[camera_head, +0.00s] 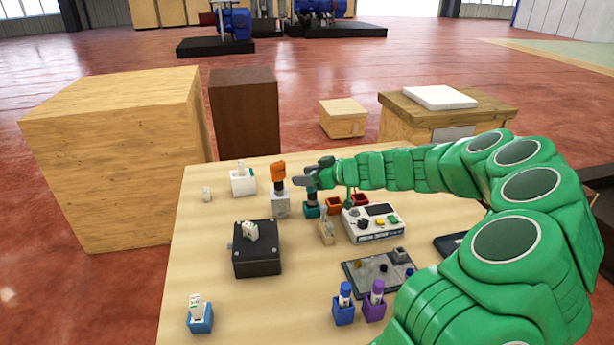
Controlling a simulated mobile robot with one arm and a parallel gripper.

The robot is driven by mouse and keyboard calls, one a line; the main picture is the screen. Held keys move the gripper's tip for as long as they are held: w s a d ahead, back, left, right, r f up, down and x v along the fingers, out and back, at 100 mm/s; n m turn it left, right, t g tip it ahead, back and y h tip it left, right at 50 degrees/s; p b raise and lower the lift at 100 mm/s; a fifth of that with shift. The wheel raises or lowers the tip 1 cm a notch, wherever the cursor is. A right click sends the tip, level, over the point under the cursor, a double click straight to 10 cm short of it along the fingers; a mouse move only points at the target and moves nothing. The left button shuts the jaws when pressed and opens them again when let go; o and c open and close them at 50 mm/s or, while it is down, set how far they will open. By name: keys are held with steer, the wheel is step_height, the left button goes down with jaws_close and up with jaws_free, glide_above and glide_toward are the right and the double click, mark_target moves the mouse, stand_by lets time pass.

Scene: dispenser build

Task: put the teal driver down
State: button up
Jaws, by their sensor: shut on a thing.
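My gripper (307,182) is at the end of the green arm, over the back middle of the wooden table. It is shut on the teal driver (312,188), which is small in view and partly hidden by the fingers. Directly below it is a teal block-shaped holder (312,211). The driver looks upright over this holder, but I cannot tell whether its lower end is inside it or just above it. To the left, an orange driver (278,170) stands upright in a pale grey holder (280,207).
Close to the right are orange (334,206) and red (361,200) bins and a white device with buttons (374,236). A small wooden holder (326,232) stands in front. A black box (257,262) is front left. The table (215,285) has free room at front left.

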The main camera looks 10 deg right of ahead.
steer(key=shift+f, duration=0.65)
steer(key=o, duration=1.1)
steer(key=shift+r, duration=0.1)
steer(key=v, duration=1.2)
steer(key=shift+r, duration=0.4)
